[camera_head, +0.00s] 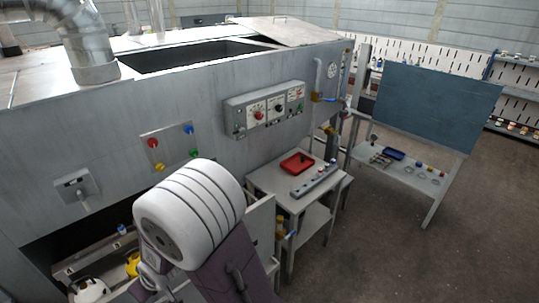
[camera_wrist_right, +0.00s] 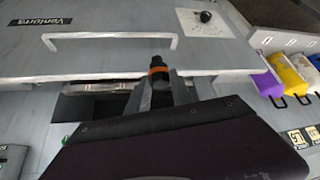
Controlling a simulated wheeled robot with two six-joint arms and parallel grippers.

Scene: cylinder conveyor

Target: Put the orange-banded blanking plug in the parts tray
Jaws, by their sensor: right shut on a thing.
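The orange-banded blanking plug (camera_wrist_right: 158,70) shows in the right wrist view as a dark cylinder with an orange band. My right gripper (camera_wrist_right: 161,88) is shut on it, and the plug sticks out beyond the fingertips. In the head view the plug cannot be made out. A red tray (camera_head: 297,163) lies on a small grey table at the centre right. A smaller blue tray (camera_head: 394,154) lies on the bench behind it; neither tray has a readable label. My left gripper is not in view.
A large grey machine (camera_head: 90,140) with a control box (camera_head: 268,108) fills the left. A grey rack with buttons (camera_head: 315,181) lies beside the red tray. The wrist view shows a handled panel (camera_wrist_right: 110,55) behind the plug and coloured bins (camera_wrist_right: 293,73) at right. Open floor lies at right.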

